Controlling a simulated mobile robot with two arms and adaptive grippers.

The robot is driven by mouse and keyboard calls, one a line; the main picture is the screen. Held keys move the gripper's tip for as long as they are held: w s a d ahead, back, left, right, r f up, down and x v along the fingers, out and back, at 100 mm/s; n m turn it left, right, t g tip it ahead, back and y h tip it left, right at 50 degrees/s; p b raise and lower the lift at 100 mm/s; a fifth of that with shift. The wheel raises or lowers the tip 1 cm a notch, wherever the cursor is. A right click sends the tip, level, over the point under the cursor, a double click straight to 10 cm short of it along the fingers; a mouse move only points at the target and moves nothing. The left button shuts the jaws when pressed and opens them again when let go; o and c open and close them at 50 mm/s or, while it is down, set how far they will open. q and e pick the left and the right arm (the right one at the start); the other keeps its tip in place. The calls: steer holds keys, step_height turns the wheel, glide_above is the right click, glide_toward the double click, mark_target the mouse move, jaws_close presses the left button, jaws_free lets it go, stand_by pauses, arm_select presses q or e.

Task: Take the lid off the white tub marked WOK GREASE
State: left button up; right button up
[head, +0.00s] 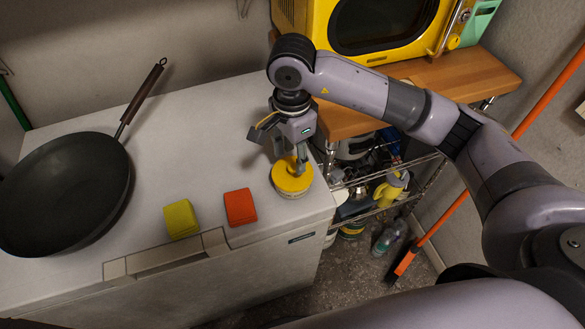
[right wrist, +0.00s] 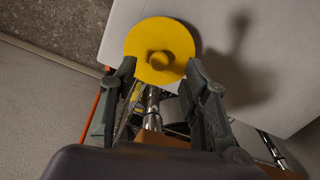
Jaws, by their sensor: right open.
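The tub (head: 291,193) stands on the white top near its front right corner; only a thin pale band of its side shows, and no marking can be read. Its round yellow lid (head: 293,181) is on it. In the right wrist view the lid (right wrist: 143,36) has a round knob (right wrist: 158,60) in the middle. My right gripper (head: 279,152) is open above the lid, pointing down. In the right wrist view its fingertips (right wrist: 160,67) are spread on either side of the knob, over the near part of the lid. My left gripper is not in view.
A yellow sponge (head: 181,219) and a red one (head: 241,207) lie left of the tub. A black wok (head: 64,190) is at far left. A wooden shelf (head: 440,75) with a yellow microwave (head: 300,14) is behind right. The white top's right edge is close to the tub.

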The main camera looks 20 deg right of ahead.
mark_target(293, 166)
steer(key=shift+f+p, duration=0.55)
steer(key=shift+f, duration=1.4)
steer(key=shift+c, duration=0.5)
jaws_close()
